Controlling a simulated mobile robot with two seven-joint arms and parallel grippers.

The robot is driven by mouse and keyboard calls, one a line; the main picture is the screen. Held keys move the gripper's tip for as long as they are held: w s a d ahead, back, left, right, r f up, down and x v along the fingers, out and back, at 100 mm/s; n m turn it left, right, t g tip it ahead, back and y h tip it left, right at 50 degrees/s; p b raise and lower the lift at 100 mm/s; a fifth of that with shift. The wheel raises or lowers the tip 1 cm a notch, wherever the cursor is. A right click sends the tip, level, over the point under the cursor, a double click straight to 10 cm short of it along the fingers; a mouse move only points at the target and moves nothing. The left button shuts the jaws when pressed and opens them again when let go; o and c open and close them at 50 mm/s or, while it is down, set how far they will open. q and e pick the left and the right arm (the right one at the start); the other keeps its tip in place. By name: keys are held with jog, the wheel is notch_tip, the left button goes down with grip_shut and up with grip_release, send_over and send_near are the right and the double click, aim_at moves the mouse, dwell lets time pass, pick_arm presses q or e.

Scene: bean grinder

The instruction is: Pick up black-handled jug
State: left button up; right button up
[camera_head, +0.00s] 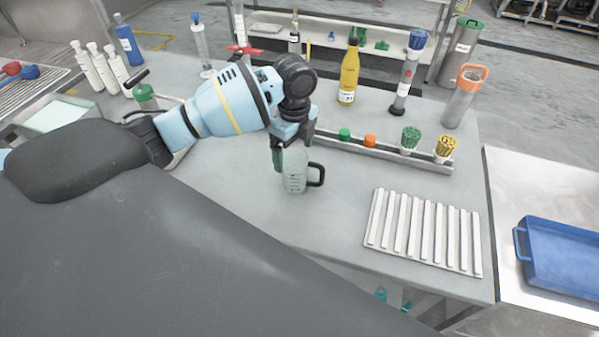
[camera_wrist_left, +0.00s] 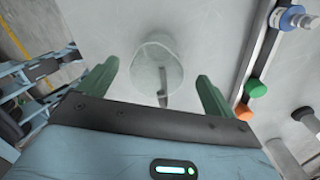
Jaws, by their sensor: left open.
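The clear jug (camera_head: 294,180) stands upright on the grey bench, with its black handle (camera_head: 317,175) pointing right. My left gripper (camera_head: 290,150) is directly over the jug, pointing down, and hides part of its top. In the left wrist view the jug (camera_wrist_left: 158,62) shows from above between the two green fingers of my left gripper (camera_wrist_left: 158,75). The fingers are spread wide, with clear gaps on both sides of the jug. The jug's handle points toward the gripper's palm in that view. My right gripper is not in view.
A long rail (camera_head: 385,152) with green and orange caps runs behind the jug. A yellow bottle (camera_head: 349,75) and an orange-rimmed cylinder (camera_head: 463,100) stand farther back. A white slatted rack (camera_head: 424,232) lies at front right. The bench between jug and rack is clear.

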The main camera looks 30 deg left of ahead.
aim_at(294, 165)
pick_arm(q)
jog(key=shift+f, duration=0.2)
jog(key=f, duration=0.4)
jog(key=shift+s+d+f, duration=0.25)
jog(key=shift+s+f, duration=0.05)
jog(key=shift+f, duration=0.1)
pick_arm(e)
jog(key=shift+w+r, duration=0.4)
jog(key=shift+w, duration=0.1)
pick_arm(q)
jog(key=c, duration=1.1)
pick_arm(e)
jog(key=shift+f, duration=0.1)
pick_arm(q)
jog(key=shift+r, duration=0.15)
